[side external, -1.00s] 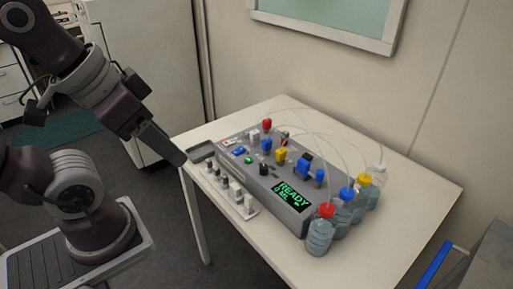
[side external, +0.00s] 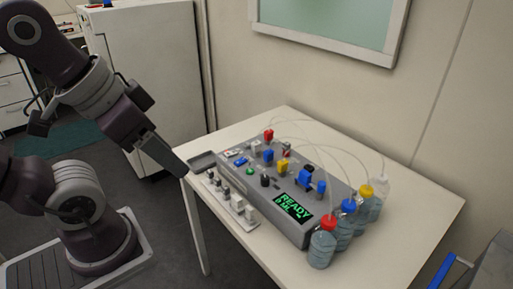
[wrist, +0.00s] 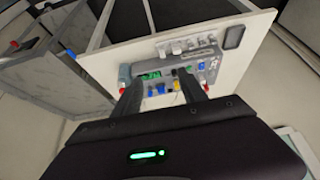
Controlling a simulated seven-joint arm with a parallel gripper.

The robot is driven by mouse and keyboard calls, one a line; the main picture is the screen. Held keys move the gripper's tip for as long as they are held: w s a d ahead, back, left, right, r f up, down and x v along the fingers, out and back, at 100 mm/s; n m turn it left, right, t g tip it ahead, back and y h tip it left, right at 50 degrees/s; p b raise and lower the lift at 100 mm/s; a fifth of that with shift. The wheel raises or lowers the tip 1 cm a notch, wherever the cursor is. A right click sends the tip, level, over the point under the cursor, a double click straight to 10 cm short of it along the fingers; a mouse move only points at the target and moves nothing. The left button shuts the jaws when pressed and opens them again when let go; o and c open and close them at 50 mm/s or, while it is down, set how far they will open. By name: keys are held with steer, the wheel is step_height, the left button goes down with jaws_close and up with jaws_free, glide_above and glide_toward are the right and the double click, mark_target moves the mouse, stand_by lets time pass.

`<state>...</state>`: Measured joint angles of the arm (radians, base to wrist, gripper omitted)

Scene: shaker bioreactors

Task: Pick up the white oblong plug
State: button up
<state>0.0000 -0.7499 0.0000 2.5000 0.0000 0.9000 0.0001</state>
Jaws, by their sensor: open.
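White and grey plugs stand on a pale strip (side external: 229,213) along the near left side of the grey machine. A white plug (side external: 251,213) stands near its front end; I cannot tell for sure which plug is the oblong one. The strip also shows in the wrist view (wrist: 190,45), at the machine's far side. My gripper (side external: 181,171) hangs left of the machine, near the table's left corner, apart from the plugs. In the wrist view my gripper (wrist: 158,80) has its fingers apart with nothing held; they cover part of the machine.
The grey machine (side external: 281,229) carries red, blue, yellow and black plugs, a green READY display and looping tubes. Several bottles with coloured caps (side external: 322,248) stand at its right end. A small dark tray (side external: 202,160) lies at its left end. The table (side external: 420,198) is clear at the right.

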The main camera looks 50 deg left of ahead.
stand_by(0.3)
steer(key=n+g, duration=0.6)
steer(key=n, duration=1.2)
glide_above(256, 142)
steer(key=f, duration=1.1)
steer(key=shift+s+f, duration=0.1)
steer(key=shift+s, duration=0.2)
steer(key=f, duration=0.7)
steer(key=shift+w+d+f, duration=0.1)
steer(key=shift+w+f, duration=0.15)
steer(key=shift+f, duration=0.15)
jaws_close()
